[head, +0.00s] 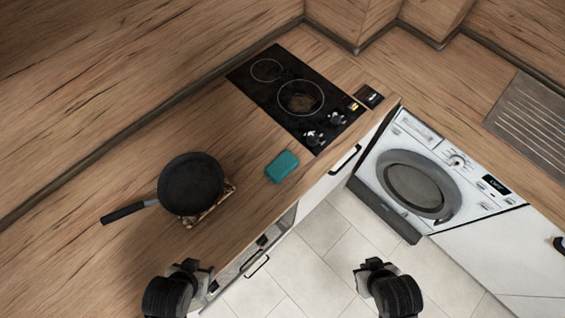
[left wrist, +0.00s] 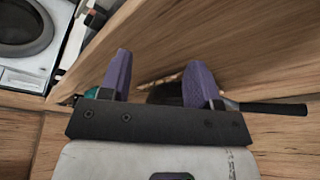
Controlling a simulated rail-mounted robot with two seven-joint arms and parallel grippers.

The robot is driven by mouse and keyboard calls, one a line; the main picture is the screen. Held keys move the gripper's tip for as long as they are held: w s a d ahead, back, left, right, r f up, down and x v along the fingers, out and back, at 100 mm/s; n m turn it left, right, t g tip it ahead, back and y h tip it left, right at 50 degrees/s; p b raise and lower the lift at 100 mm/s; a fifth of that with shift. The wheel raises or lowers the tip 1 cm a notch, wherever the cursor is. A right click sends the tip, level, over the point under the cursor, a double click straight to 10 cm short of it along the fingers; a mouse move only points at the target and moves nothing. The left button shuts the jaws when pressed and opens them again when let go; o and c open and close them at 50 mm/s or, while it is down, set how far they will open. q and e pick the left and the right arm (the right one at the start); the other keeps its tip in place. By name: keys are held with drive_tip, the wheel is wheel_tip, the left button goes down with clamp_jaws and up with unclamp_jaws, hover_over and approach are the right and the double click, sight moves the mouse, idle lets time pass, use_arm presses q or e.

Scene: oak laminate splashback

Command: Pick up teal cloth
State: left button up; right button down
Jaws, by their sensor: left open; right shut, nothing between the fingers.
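The teal cloth (head: 282,166) lies folded on the wooden counter, between the pan and the black hob. My left gripper (head: 190,268) is near the counter's front edge, below the pan and apart from the cloth. In the left wrist view its two purple fingers (left wrist: 160,72) are spread with nothing held between them. My right gripper (head: 372,266) is shut and empty over the tiled floor, away from the counter.
A black frying pan (head: 190,184) stands on a wooden trivet (head: 228,190), its handle pointing left. The black hob (head: 298,97) lies beyond the cloth. A washing machine (head: 418,182) stands at the right. Bare counter (head: 240,142) lies between pan and hob.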

use_arm(q)
drive_tip(key=shift+a, duration=0.2)
drive_tip(key=shift+o, duration=0.6)
drive_tip(key=o, duration=0.6)
drive_tip(key=shift+o, duration=0.3)
drive_tip(key=shift+d, duration=0.15)
